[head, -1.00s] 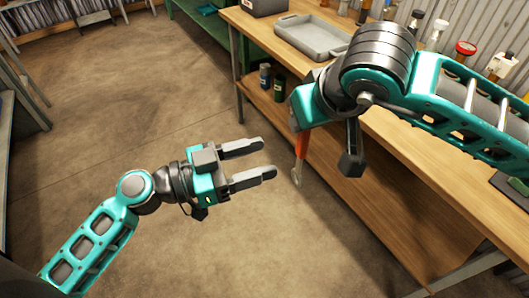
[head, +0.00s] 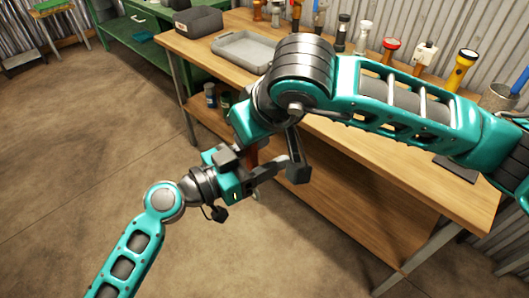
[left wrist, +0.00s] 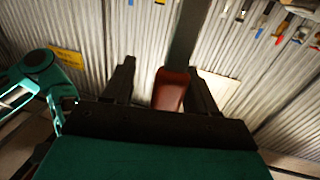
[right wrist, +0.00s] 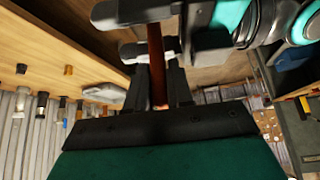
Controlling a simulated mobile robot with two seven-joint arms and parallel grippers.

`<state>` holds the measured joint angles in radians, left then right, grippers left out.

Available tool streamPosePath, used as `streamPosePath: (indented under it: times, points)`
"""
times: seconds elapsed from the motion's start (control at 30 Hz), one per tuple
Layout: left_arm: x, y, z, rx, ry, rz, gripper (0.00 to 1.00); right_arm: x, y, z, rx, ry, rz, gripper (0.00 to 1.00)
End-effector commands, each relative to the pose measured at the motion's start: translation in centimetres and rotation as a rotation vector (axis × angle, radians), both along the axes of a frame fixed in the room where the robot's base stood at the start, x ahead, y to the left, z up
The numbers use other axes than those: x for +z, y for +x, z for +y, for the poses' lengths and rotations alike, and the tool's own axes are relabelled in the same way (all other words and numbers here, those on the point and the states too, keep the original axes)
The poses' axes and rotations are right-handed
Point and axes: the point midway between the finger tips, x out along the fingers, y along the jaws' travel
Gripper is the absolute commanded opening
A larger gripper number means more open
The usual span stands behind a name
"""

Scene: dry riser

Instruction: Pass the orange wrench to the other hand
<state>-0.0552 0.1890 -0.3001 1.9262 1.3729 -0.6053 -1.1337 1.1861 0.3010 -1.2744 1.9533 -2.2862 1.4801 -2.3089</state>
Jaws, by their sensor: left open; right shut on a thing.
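The orange wrench (head: 251,156) shows only as a small strip in the head view, mostly hidden by my grippers. My right gripper (right wrist: 156,88) is shut on it; in the right wrist view the wrench (right wrist: 156,55) stands out as a reddish bar from between the fingers. My left gripper (head: 266,166) is open at the wrench. In the left wrist view the wrench's reddish part (left wrist: 171,88) lies between the spread left fingers, nearer the right one. I cannot tell whether they touch it.
A wooden workbench (head: 345,140) runs behind the grippers, with a grey tray (head: 243,50), a dark bin (head: 198,21) and several torches along its back. Two cans (head: 211,95) stand on its lower shelf. The floor (head: 80,150) at the left is clear.

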Motion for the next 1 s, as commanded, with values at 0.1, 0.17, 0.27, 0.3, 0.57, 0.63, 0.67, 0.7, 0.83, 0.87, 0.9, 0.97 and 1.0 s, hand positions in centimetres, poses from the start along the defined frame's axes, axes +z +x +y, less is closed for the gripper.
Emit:
streamPosePath:
  times: [0.1,0.17,0.27,0.3,0.57,0.63,0.67,0.7,0.83,0.87,0.9,0.97,1.0]
  points:
    - [0.0,-0.01,-0.01,0.0,0.0,0.0,0.57,0.07,0.01,0.02,0.0,0.001,-0.002,0.0]
    - [0.0,-0.01,0.0,0.0,0.0,0.0,0.56,0.07,0.01,0.02,0.0,0.001,-0.002,0.0]
    - [0.0,-0.01,0.02,0.0,0.0,0.0,0.47,0.07,0.01,0.03,0.0,0.001,-0.002,0.0]
    - [0.0,-0.02,0.02,0.0,0.0,0.0,0.43,0.07,0.01,0.03,0.0,0.001,-0.002,0.0]
    - [0.02,-0.1,-0.05,-0.003,-0.001,0.001,0.18,0.09,0.06,0.02,-0.001,0.001,-0.003,0.0]
    - [0.04,-0.13,-0.1,-0.005,-0.001,0.0,0.12,0.1,0.1,0.03,-0.001,0.002,-0.004,0.0]
    - [0.04,-0.15,-0.13,-0.005,-0.001,0.0,0.09,0.11,0.12,0.03,-0.001,0.003,-0.004,0.0]
    - [0.06,-0.18,-0.15,-0.006,-0.001,0.0,0.05,0.12,0.14,0.03,-0.002,0.002,-0.005,0.0]
    - [0.17,-0.24,-0.25,-0.009,-0.004,-0.002,0.0,0.15,0.2,0.03,-0.002,0.004,-0.006,0.22]
    - [0.18,-0.24,-0.26,-0.009,-0.004,-0.002,0.0,0.16,0.22,0.04,-0.002,0.003,-0.007,0.25]
    - [0.18,-0.22,-0.23,-0.008,-0.004,-0.002,0.0,0.16,0.21,0.03,-0.002,0.003,-0.007,0.29]
    - [0.16,-0.19,-0.18,-0.006,-0.003,-0.001,0.0,0.13,0.18,0.03,-0.002,0.003,-0.005,0.35]
    - [0.15,-0.16,-0.15,-0.005,-0.002,-0.002,0.0,0.12,0.15,0.02,-0.002,0.002,-0.005,0.38]
